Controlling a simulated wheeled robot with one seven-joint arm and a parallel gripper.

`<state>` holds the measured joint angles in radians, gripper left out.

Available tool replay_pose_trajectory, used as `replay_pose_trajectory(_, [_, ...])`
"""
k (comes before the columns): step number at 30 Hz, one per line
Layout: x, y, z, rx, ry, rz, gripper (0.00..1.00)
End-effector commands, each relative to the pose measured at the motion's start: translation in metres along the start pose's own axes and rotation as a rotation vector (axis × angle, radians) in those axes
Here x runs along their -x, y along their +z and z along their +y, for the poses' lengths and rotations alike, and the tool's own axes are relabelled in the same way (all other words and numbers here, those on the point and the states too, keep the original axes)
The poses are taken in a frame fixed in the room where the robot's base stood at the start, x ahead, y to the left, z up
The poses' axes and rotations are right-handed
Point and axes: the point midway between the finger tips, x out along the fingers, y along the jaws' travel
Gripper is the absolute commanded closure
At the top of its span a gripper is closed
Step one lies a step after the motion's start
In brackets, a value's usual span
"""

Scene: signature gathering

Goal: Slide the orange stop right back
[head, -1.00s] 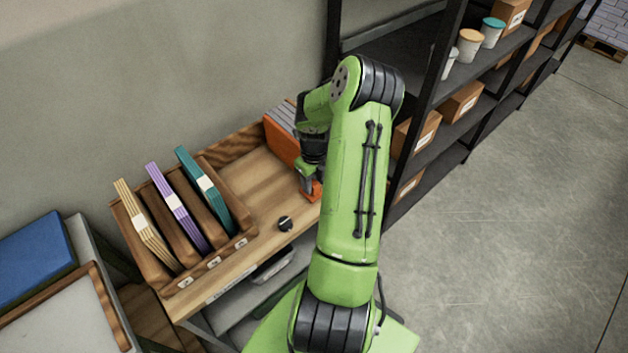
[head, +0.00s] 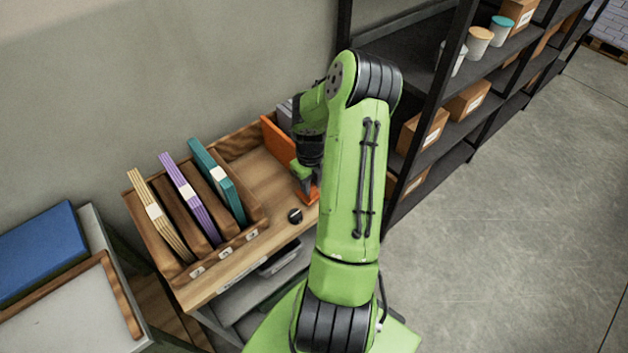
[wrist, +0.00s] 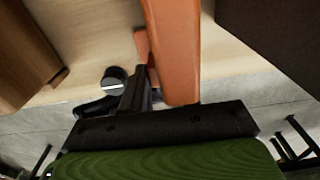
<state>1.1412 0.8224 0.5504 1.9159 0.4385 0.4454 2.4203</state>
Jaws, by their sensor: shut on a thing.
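The orange stop (head: 277,143) is an upright orange plate across the wooden bench tray, right of the sorting rack; my arm hides part of it. Its lower front end (head: 311,195) shows at my gripper (head: 306,180). In the wrist view the stop (wrist: 175,50) runs up from my gripper (wrist: 148,90) as a long orange bar. My gripper is shut on the stop's near end. The exact contact is partly hidden by the dark gripper body.
A wooden rack (head: 252,238) with yellow, purple and teal folders stands to the left. A black knob (head: 295,216) is on the bench's front. A dark shelf (head: 440,165) stands right. Bare wood lies between rack and stop.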

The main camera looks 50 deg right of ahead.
Motion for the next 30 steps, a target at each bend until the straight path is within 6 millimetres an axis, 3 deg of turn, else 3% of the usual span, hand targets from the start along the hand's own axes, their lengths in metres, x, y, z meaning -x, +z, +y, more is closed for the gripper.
replay_pose_trajectory(4, [0.001,0.001,0.000,0.002,0.000,-0.002,1.00])
replay_pose_trajectory(5, [0.001,0.001,0.000,0.002,0.000,-0.002,0.68])
replay_pose_trajectory(9, [0.001,0.001,0.000,0.002,0.000,-0.002,0.47])
replay_pose_trajectory(17, [0.001,0.001,0.000,0.001,-0.001,-0.002,0.47])
replay_pose_trajectory(20, [0.011,0.001,-0.001,0.001,-0.004,-0.004,0.47])
replay_pose_trajectory(30, [0.104,0.001,-0.001,0.001,-0.006,-0.007,0.47])
